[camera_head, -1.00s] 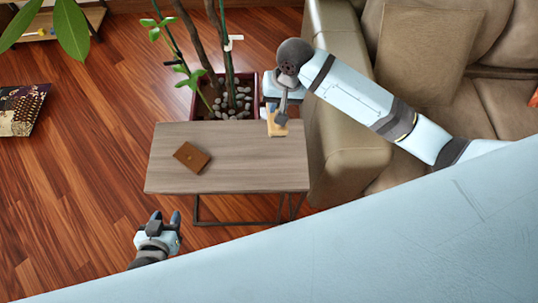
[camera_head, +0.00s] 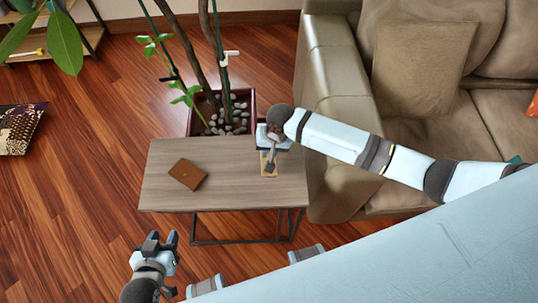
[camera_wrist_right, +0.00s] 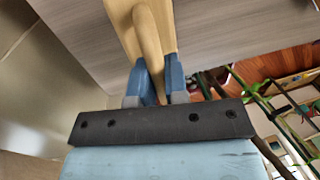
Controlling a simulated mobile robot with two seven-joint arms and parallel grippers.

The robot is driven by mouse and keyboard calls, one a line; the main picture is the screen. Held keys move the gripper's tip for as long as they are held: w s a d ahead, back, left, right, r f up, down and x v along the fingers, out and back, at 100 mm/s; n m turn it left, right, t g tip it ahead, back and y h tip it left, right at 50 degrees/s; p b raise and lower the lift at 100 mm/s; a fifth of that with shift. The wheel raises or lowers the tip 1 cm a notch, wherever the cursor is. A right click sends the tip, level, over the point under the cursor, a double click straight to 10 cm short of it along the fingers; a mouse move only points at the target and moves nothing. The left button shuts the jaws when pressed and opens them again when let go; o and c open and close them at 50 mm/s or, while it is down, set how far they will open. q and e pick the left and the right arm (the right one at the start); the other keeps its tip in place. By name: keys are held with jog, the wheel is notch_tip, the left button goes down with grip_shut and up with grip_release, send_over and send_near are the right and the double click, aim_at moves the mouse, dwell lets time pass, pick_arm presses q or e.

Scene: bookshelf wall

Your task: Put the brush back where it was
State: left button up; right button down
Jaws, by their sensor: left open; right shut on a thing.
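In the right wrist view, the pale wooden handle of the brush (camera_wrist_right: 148,38) sits between the blue fingers (camera_wrist_right: 160,82), with the tabletop (camera_wrist_right: 225,30) close behind. Whether the brush touches the table cannot be told. Its bristles are not clearly visible. My left gripper (camera_head: 160,240) is open and empty, in front of the table's left side.
A brown wallet-like object (camera_head: 187,174) lies on the table's left part. A potted plant with pebbles (camera_head: 228,118) stands behind the table. A beige sofa (camera_head: 335,110) is close on the right. The middle of the tabletop is clear.

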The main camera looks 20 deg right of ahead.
jog(key=shift+f, duration=1.8)
jog(key=shift+f, duration=0.1)
jog(key=c, duration=1.1)
grip_release()
